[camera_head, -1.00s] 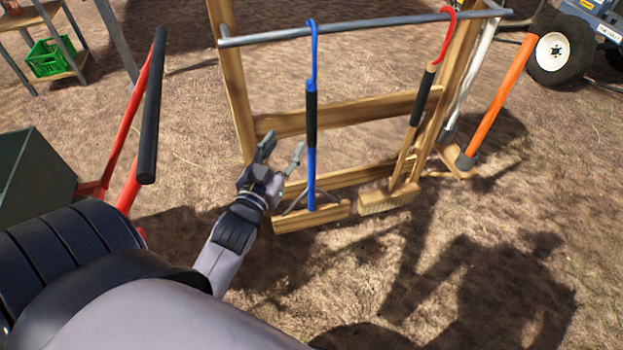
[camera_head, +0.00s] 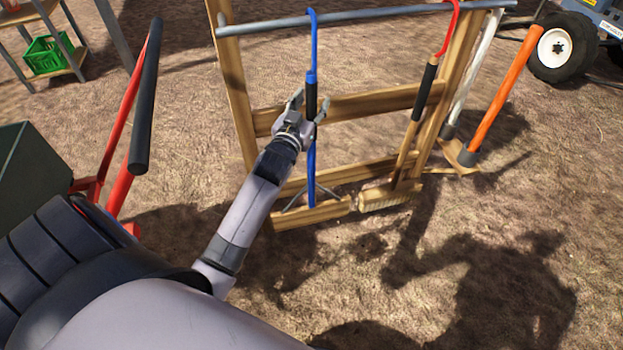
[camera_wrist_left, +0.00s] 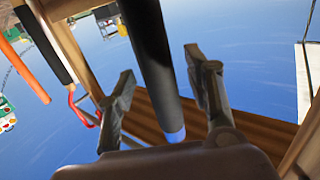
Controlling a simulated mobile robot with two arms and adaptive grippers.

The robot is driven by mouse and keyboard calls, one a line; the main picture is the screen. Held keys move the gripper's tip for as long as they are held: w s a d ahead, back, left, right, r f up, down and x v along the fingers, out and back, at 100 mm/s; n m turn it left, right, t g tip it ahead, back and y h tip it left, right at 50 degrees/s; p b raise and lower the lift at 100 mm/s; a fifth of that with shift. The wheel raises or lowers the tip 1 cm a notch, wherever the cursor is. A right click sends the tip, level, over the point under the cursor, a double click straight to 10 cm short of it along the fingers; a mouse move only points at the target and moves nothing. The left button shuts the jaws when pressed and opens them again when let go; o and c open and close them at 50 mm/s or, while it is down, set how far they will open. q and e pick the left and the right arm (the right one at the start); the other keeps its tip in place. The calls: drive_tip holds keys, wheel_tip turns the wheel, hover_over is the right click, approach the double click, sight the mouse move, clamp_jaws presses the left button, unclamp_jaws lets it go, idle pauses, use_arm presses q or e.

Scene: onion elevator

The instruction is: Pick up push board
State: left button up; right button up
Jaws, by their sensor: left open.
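The push board (camera_head: 312,211) hangs by a blue hook from the rack's metal bar. It has a blue shaft with a black grip and a wooden board at the bottom. My left gripper (camera_head: 309,103) is at the black grip, its two fingers apart on either side of it. In the left wrist view the black grip (camera_wrist_left: 150,45) passes between the open fingers of the left gripper (camera_wrist_left: 160,70), with visible gaps on both sides. My right gripper is not in view.
A wooden rack (camera_head: 238,85) with a metal bar (camera_head: 390,20) carries the tools. A broom (camera_head: 388,197) with a red hook hangs to the right, near an orange-handled tool (camera_head: 500,88). A red frame with a black handle (camera_head: 146,95) stands at left. Open ground lies in front.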

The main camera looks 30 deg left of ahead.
use_arm(q)
drive_tip(key=shift+w+a, duration=0.1)
drive_tip(key=shift+w, duration=0.1)
drive_tip(key=shift+c, duration=0.3)
clamp_jaws()
idle(0.5)
drive_tip(key=shift+r, duration=0.1)
